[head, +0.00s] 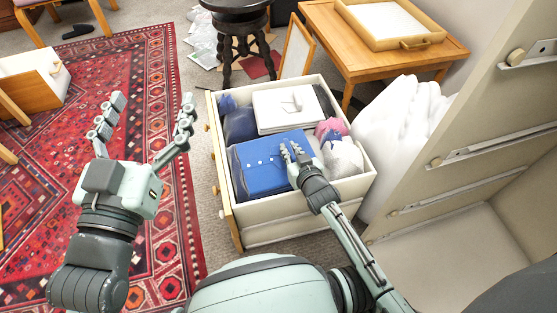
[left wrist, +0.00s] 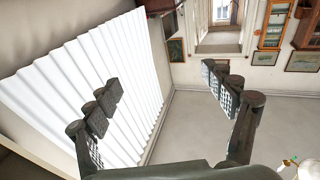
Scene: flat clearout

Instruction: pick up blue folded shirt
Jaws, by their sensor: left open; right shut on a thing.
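The blue folded shirt (head: 262,168) lies in the front left part of a cream drawer (head: 300,208). My right gripper (head: 291,152) is over the shirt's right edge, its fingers shut on the shirt; the fingertips are partly hidden against the cloth. The shirt still appears low, inside the drawer walls. My left gripper (head: 150,108) is open and empty, raised above the red rug to the left of the drawer. Its spread fingers (left wrist: 170,95) also show in the left wrist view, with nothing between them.
The drawer also holds a white folded item (head: 285,106), a dark blue bundle (head: 239,126), a pink item (head: 332,128) and a white bag (head: 343,157). A wooden table with a tray (head: 393,24) and a dark stool (head: 238,22) stand behind. Open cabinet framing (head: 470,130) is at right.

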